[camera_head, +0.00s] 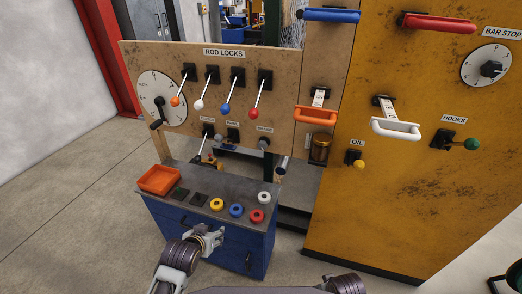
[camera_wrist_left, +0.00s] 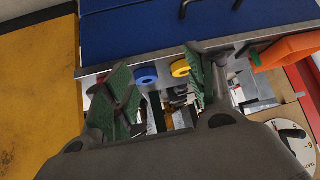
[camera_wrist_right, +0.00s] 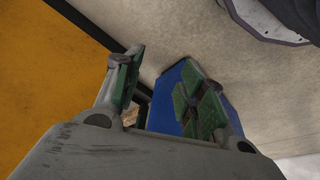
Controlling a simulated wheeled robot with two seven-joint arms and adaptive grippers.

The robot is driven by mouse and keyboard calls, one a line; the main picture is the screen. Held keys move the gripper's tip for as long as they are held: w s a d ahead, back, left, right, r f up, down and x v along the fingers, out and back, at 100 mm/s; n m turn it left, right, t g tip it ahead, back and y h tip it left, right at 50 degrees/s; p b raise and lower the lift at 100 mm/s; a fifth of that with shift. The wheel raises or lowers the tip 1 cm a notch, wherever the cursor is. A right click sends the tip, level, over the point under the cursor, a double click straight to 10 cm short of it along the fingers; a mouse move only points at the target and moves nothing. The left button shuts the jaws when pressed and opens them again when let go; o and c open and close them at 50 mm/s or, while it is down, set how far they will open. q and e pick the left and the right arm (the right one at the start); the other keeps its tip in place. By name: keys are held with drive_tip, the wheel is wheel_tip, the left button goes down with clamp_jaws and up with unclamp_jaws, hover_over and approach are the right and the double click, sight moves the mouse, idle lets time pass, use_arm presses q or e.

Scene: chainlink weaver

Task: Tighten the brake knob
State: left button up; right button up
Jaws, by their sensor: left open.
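On the wooden panel under the rod locks, a small grey knob (camera_head: 263,143) sits below a label that seems to read BRAKE; the print is tiny. My left gripper (camera_head: 211,238) is low in front of the blue cabinet, below and left of that knob and well apart from it. In the left wrist view my left gripper (camera_wrist_left: 162,88) has its green-padded fingers spread, with nothing held between them. My right gripper (camera_wrist_right: 163,88) shows in its wrist view with fingers apart and empty. I cannot make out the knob in either wrist view.
The blue cabinet (camera_head: 215,238) carries an orange tray (camera_head: 159,180) and several coloured rings, including a red one (camera_head: 257,216). Rod-lock levers and a dial (camera_head: 160,97) are above. A yellow machine wall (camera_head: 400,200) with handles stands right. Open floor lies left.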

use_arm(q)
drive_tip(key=w+d+r+m+t+h, duration=0.2)
drive_tip(key=w+d+r+t+h, duration=0.2)
drive_tip(key=w+d+r+t, duration=0.4)
drive_tip(key=w+d+r, duration=0.5)
drive_tip(key=w+r, duration=0.1)
drive_tip(key=w, duration=0.1)
drive_tip(key=shift+w+r+h, duration=0.25)
drive_tip(key=shift+r+h, duration=0.05)
drive_tip(key=shift+h, duration=0.1)
use_arm(e)
drive_tip(key=s+f, duration=0.3)
drive_tip(key=f, duration=0.8)
drive_tip(key=s+d+f, duration=0.1)
drive_tip(key=s+f, duration=0.3)
drive_tip(key=f, duration=0.7)
drive_tip(key=shift+g, duration=0.3)
use_arm(q)
drive_tip(key=shift+w+d, duration=0.1)
drive_tip(key=shift+w, duration=0.05)
use_arm(e)
drive_tip(key=shift+s, duration=0.1)
